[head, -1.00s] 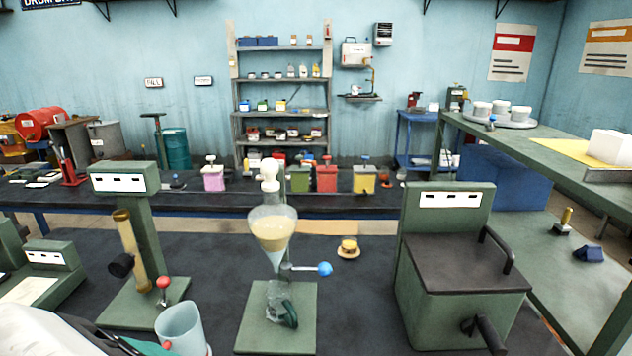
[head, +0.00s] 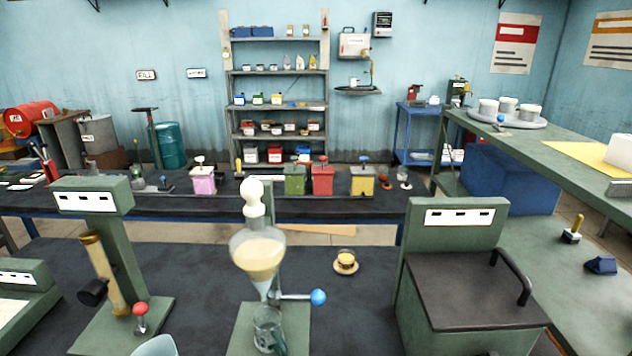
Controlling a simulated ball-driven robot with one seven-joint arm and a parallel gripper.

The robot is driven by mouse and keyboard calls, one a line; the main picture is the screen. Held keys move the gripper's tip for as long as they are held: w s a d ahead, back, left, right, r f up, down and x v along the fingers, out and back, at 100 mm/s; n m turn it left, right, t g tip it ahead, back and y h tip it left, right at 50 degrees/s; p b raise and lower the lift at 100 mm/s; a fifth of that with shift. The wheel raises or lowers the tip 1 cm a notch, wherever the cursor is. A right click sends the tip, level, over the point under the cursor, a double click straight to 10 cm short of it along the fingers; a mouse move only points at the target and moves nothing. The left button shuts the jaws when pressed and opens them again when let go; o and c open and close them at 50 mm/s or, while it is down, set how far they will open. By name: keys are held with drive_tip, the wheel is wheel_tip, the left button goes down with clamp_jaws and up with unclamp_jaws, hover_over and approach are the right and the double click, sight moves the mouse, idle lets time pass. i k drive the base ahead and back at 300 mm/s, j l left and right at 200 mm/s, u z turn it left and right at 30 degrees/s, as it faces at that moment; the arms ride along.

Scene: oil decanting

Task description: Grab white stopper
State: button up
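The white stopper (head: 253,195) sits in the neck of a pear-shaped glass funnel (head: 257,252), at the middle of the head view. The funnel holds a yellowish layer over a paler one. It stands upright on a green stand (head: 297,330), with a blue-knobbed tap (head: 318,297) at its lower right. A glass cup with a green handle (head: 267,330) is under the spout. My gripper is not in view.
A green station with a brass tube (head: 103,270) stands left of the funnel. A green box with a dark lid (head: 465,285) stands at right. A small yellow-topped cup (head: 346,262) is on the dark mat between. Coloured cans line the bench behind.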

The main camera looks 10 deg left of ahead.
sight(251, 188)
drive_tip(key=i, duration=1.7)
